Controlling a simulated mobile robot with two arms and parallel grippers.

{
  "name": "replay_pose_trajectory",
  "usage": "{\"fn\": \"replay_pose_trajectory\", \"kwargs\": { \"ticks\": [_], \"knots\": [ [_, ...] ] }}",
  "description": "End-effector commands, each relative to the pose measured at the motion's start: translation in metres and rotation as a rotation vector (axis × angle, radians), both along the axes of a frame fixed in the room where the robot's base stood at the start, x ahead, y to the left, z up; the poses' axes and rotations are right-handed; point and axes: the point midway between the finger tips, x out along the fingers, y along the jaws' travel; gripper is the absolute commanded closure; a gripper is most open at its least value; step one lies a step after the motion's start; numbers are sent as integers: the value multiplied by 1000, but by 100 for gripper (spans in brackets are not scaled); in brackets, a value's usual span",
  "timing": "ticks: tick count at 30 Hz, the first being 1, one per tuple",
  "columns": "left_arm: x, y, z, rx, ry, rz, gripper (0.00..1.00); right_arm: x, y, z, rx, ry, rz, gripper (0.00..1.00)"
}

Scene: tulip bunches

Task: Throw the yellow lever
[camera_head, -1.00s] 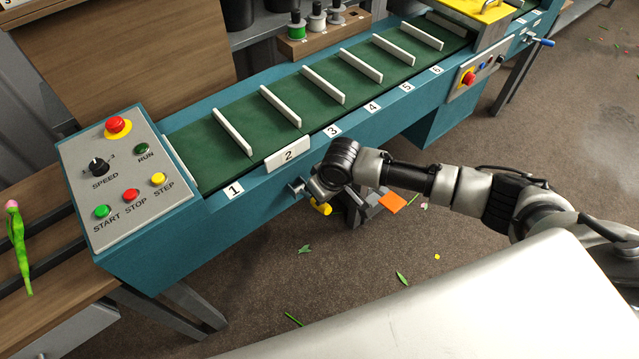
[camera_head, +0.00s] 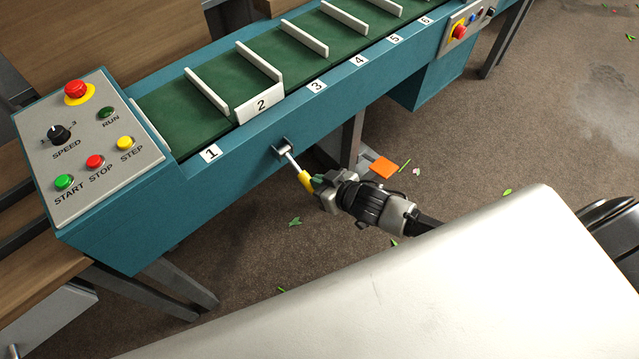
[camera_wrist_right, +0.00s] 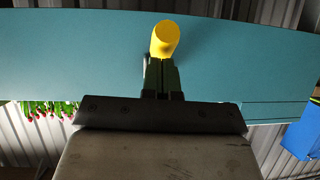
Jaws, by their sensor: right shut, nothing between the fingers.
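The yellow lever (camera_head: 305,180) sticks out of a slot in the teal side of the conveyor, below the plate marked 2. Its metal rod slants down to the right, with the yellow grip at its end. My right gripper (camera_head: 318,183) is shut, with its green-tinted fingers at the end of the yellow grip. In the right wrist view the yellow grip (camera_wrist_right: 165,39) stands just beyond the tips of my shut fingers (camera_wrist_right: 161,75). I cannot tell whether they touch. My left gripper is not in view.
The conveyor (camera_head: 235,165) has a green belt with white dividers. A control panel (camera_head: 90,150) with several buttons is at its left end. An orange piece (camera_head: 384,168) and leaf scraps lie on the floor. In the right wrist view, red tulip buds (camera_wrist_right: 50,108) hang at the left.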

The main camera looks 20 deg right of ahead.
Motion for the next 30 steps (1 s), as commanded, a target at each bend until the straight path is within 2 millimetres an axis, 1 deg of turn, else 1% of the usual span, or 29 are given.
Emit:
{"fn": "replay_pose_trajectory", "kwargs": {
  "ticks": [1, 6, 22, 26, 30],
  "knots": [
    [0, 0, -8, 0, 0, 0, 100, 0, 0, -7, 8, -15, -2, 100],
    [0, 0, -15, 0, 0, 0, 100, 1, 0, -9, 22, -57, 0, 100],
    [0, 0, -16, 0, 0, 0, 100, 2, 1, -9, 26, -72, 0, 100],
    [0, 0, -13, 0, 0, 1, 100, 2, 0, -6, 26, -72, 0, 100],
    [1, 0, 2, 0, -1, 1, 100, 3, -2, 7, 26, -72, 0, 100]
  ]
}}
